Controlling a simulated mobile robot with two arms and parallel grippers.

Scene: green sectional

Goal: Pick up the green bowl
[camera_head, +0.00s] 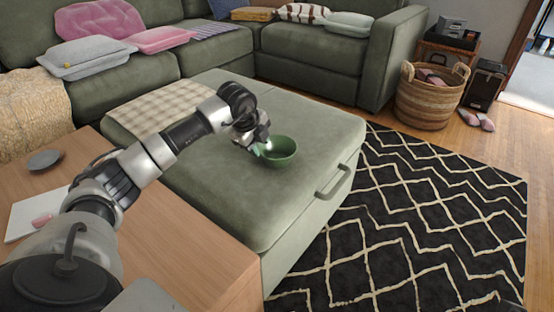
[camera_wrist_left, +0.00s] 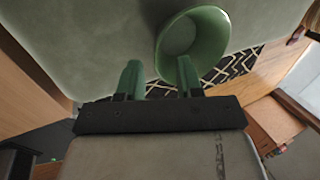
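My left gripper (camera_head: 258,147) is right beside the bowl's left side, low over the ottoman. In the left wrist view my left gripper (camera_wrist_left: 158,78) is open, with two green fingers apart. One finger overlaps the near part of the bowl (camera_wrist_left: 206,38) in the picture; the other is outside its rim. I cannot tell whether a finger touches the bowl. My right gripper is not in view.
A wooden table (camera_head: 190,255) with a white notepad (camera_head: 32,215) and a grey disc (camera_head: 45,159) stands at the left front. A checked cloth (camera_head: 150,108) lies on the ottoman's far left. A woven basket (camera_head: 425,100) stands at the back right. The patterned rug (camera_head: 420,215) is clear.

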